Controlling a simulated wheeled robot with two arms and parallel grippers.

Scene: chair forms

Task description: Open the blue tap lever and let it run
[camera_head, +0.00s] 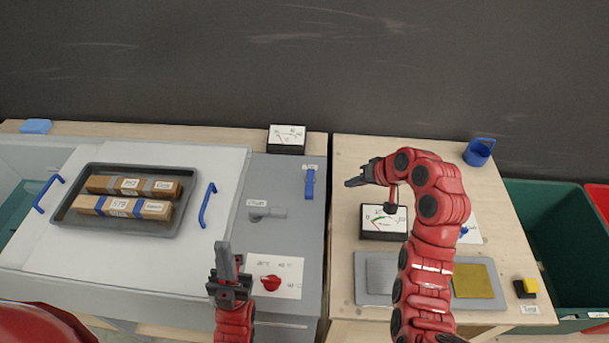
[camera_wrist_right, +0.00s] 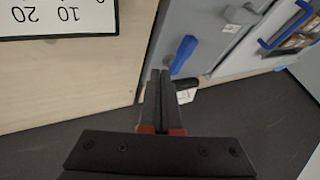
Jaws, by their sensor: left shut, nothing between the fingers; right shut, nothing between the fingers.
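The blue tap lever (camera_head: 309,184) is on the grey panel, under a small label, near the panel's right edge. In the right wrist view the lever (camera_wrist_right: 184,54) is beyond the fingertips. My right gripper (camera_head: 350,183) is shut and empty, to the right of the lever and apart from it, pointing left. In the right wrist view its fingers (camera_wrist_right: 159,85) are together. My left gripper (camera_head: 225,250) is shut and empty, over the lower part of the grey panel, left of the red knob. I cannot see any water.
A grey lever (camera_head: 270,212) and a red knob (camera_head: 271,283) are on the same panel. A gauge (camera_head: 286,139) stands behind the blue lever. A tray (camera_head: 78,222) with two labelled boxes is at left. Another gauge (camera_head: 383,223) is below my right gripper.

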